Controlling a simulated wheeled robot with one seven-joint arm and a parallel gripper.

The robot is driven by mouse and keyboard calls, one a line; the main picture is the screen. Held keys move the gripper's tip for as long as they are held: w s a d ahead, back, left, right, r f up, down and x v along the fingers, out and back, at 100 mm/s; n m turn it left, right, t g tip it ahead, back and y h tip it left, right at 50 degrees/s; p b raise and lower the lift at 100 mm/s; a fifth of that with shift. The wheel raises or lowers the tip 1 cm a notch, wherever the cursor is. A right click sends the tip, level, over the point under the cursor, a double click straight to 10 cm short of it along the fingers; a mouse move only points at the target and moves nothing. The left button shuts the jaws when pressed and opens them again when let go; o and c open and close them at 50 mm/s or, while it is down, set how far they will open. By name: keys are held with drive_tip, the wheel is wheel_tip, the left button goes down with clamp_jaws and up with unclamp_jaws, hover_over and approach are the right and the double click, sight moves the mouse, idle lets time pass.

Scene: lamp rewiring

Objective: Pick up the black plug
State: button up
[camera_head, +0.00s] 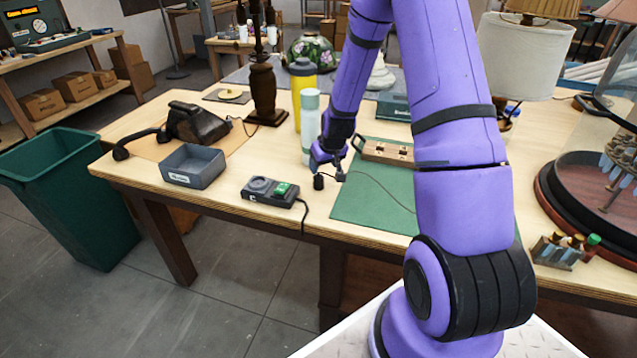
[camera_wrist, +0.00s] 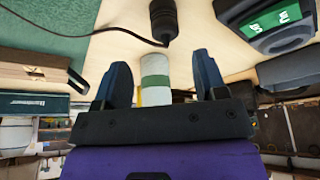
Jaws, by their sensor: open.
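The black plug (camera_head: 318,182) is on the bare wood of the table, between the green mat and the grey tester box. In the wrist view the plug (camera_wrist: 163,20) shows at the top centre, beyond the fingertips, with its thin dark cord running left onto the mat. My gripper (camera_head: 328,162) is low over the table, close to the plug in the picture. In the wrist view my gripper (camera_wrist: 161,65) has its two fingers spread, with nothing held between them. The exact gap to the plug is hard to tell.
A pale bottle (camera_head: 310,115) stands close behind my gripper. The green mat (camera_head: 372,205) carries a wooden block (camera_head: 385,150) on the right. A grey tray (camera_head: 193,166) stands farther left.

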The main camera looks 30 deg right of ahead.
sight(319, 176)
drive_tip(key=shift+a+x, duration=0.2)
drive_tip(key=shift+x, duration=1.65)
drive_tip(key=shift+a+x, duration=0.2)
drive_tip(key=shift+x, duration=1.6)
drive_tip(key=shift+s+f, duration=0.1)
drive_tip(key=shift+s, duration=0.05)
drive_tip(key=c, duration=1)
